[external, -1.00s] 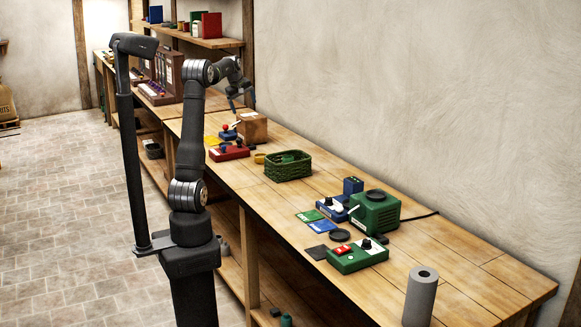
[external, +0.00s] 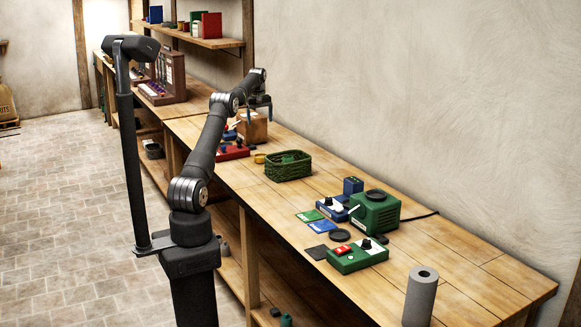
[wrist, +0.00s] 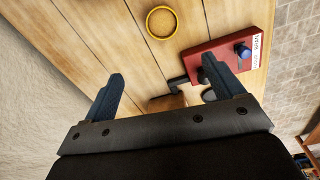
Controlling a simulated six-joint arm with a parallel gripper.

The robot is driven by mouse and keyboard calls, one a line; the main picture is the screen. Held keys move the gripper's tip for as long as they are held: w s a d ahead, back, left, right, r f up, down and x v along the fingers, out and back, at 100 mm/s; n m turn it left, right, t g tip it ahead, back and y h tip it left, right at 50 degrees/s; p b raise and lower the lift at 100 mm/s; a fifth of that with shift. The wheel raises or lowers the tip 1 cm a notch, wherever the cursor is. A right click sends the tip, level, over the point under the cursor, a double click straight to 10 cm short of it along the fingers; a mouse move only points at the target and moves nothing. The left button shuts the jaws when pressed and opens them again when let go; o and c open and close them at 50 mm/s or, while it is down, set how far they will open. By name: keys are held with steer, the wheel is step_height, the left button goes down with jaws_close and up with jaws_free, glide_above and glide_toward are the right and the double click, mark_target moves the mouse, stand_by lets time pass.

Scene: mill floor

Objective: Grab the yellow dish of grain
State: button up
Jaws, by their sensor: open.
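The yellow dish (external: 260,158) is small and round and sits on the wooden bench between the red control box and the green basket. In the wrist view the dish (wrist: 161,22) is near the top edge, with brownish contents inside its yellow rim. My gripper (external: 260,109) is open and empty above the bench, over the area of the cardboard box. In the wrist view my gripper (wrist: 163,70) has its two fingers spread wide, with the dish beyond the fingertips and apart from them.
A red control box (wrist: 228,55) with a blue knob lies right of the dish, near my right finger. A green basket (external: 289,167) stands right of the dish. Bare planks lie around the dish.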

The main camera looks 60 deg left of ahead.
steer(key=shift+g, duration=0.3)
steer(key=f, duration=0.9)
steer(key=w+f, duration=0.1)
steer(key=f, duration=0.4)
steer(key=shift+f, duration=0.1)
steer(key=shift+s+d+f, duration=0.1)
steer(key=shift+s+f, duration=0.15)
steer(key=shift+f, duration=1.1)
steer(key=shift+s+f, duration=0.2)
steer(key=shift+f, duration=1.1)
steer(key=c, duration=1.1)
